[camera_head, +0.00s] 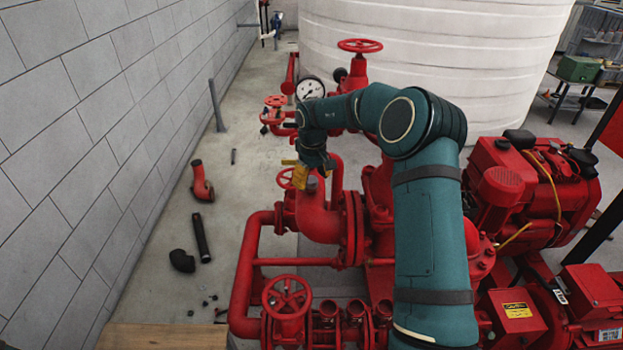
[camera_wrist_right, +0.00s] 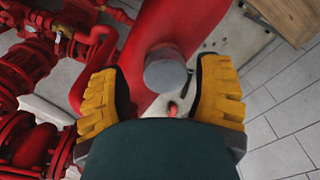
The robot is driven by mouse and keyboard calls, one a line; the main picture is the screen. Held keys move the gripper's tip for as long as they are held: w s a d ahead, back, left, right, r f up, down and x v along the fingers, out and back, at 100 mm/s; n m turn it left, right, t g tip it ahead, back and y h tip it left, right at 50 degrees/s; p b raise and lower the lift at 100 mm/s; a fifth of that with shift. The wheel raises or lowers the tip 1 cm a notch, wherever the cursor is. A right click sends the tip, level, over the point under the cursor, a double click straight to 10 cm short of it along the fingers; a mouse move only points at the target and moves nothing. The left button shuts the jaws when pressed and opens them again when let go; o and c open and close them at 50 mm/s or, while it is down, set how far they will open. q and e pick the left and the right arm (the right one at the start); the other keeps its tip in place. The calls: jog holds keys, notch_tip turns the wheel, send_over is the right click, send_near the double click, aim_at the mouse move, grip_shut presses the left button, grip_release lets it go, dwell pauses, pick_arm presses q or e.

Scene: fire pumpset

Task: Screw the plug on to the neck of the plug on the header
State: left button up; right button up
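A grey round piece (camera_wrist_right: 165,72) stands up from the red header pipe (camera_wrist_right: 180,25) in the right wrist view. I cannot tell whether it is the plug, the neck or the plug seated on the neck. My right gripper (camera_wrist_right: 160,92) has its yellow fingers spread on either side of the grey piece, with a gap visible at the left finger. In the head view my right gripper (camera_head: 298,172) is small, at the top of the red header (camera_head: 318,215), its fingertips partly hidden. My left gripper is in neither view.
A handwheel valve (camera_head: 287,297), a pressure gauge (camera_head: 310,89) and a red engine (camera_head: 510,180) crowd around the header. A red elbow (camera_head: 202,185), a black pipe (camera_head: 201,238) and a black elbow (camera_head: 182,261) lie on the floor. Open floor lies left, beside the wall.

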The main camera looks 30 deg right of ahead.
jog(key=shift+a, duration=0.1)
jog(key=n, duration=0.5)
jog(key=shift+f, duration=0.1)
jog(key=n, duration=1.8)
jog(key=shift+a, duration=0.15)
dwell(0.5)
grip_shut()
jog(key=shift+f+m, duration=0.1)
jog(key=shift+m, duration=2.3)
